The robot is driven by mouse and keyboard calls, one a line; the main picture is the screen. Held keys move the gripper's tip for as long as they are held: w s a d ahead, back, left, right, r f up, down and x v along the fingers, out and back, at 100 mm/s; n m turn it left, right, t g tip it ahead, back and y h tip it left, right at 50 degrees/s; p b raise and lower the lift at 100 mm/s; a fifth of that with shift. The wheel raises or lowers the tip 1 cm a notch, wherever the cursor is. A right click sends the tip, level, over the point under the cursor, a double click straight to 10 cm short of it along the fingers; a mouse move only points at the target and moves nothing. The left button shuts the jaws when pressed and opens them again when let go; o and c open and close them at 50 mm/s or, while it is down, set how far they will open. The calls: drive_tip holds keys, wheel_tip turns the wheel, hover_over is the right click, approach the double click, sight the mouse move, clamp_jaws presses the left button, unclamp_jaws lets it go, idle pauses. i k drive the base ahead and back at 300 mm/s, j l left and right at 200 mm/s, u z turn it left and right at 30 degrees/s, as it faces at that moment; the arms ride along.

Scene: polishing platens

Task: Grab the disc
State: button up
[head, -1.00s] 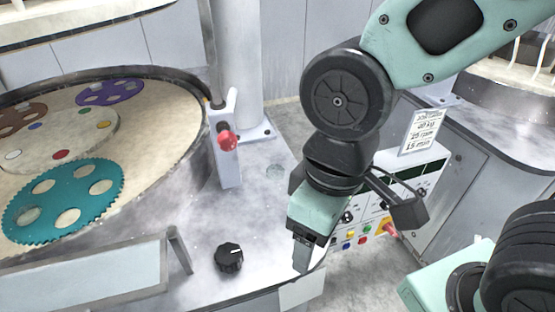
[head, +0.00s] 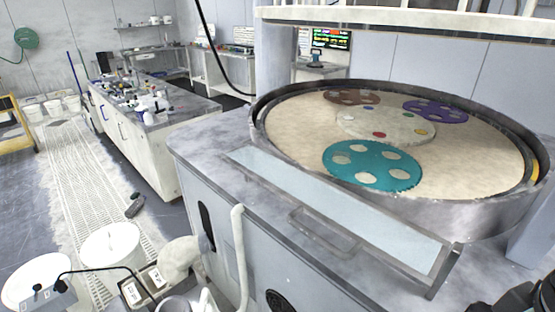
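The polishing platen (head: 465,160) is a round beige bed inside a dark metal rim, at the right of the head view. A teal toothed carrier (head: 384,165) with several round holes lies on its near side. A brown carrier (head: 352,97) lies at the back, and a purple carrier (head: 437,113) at the back right. A pale round centre plate (head: 395,124) with small coloured spots lies between them. I cannot tell which thing is the disc, or whether any hole holds one. My gripper is out of view.
A glass-topped strip (head: 330,205) and a metal handle (head: 322,232) line the machine's front. White buckets (head: 110,245) and small boxes (head: 140,288) stand at the lower left. A cluttered bench (head: 150,115) stands behind them. The floor at the left has a grated strip (head: 65,200).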

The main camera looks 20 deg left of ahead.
sight(341, 157)
drive_tip(key=u, duration=0.7)
drive_tip(key=i+j+z, duration=0.25)
drive_tip(key=j, duration=0.4)
drive_tip(key=i, duration=0.1)
